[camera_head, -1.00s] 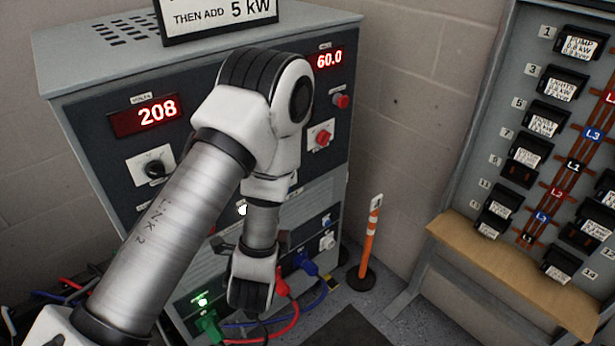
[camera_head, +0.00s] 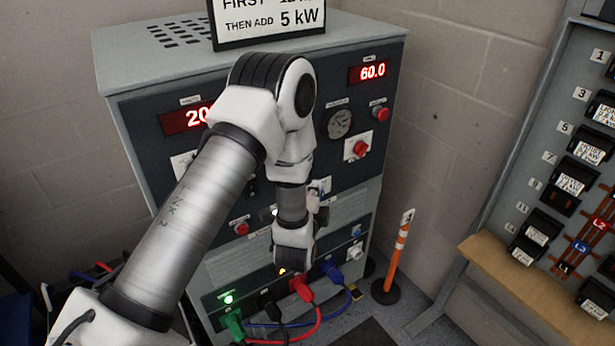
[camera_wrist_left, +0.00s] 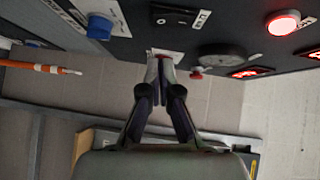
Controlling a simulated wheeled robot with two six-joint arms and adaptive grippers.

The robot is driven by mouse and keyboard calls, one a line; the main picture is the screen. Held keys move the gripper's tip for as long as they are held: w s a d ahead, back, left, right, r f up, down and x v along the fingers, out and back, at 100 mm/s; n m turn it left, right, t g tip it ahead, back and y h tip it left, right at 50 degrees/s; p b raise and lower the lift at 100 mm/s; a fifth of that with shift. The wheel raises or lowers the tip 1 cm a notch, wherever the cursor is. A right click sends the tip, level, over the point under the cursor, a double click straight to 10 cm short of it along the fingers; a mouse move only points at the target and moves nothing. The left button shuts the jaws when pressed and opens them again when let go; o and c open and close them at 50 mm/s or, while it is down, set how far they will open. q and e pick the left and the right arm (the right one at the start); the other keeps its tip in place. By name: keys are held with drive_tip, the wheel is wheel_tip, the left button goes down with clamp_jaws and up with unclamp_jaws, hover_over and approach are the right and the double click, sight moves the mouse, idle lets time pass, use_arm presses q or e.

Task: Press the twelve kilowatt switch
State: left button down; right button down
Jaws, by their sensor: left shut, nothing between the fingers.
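The grey metal cabinet (camera_head: 245,52) with a dark front panel fills the middle of the head view. My left arm crosses in front of it and hides part of the panel. My right gripper is not in view.
A sign (camera_head: 268,20) reading "THEN ADD 5 kW" stands on the cabinet. A red plug (camera_head: 301,288), a blue plug (camera_head: 331,271) and a green plug (camera_head: 233,323) sit low on its front. An orange-and-white post (camera_head: 397,258) stands right of it. A breaker board (camera_head: 527,130) is further right.

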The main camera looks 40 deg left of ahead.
use_arm(q)
drive_tip(key=a, duration=0.1)
drive_tip(key=w+a, duration=0.1)
drive_tip(key=w+a+p, duration=0.1)
drive_tip(key=a, duration=0.1)
drive_tip(key=shift+w+f, duration=0.1)
drive_tip(key=shift+f, duration=0.15)
drive_tip(key=shift+w+a, duration=0.1)
drive_tip(key=shift+f, duration=0.1)
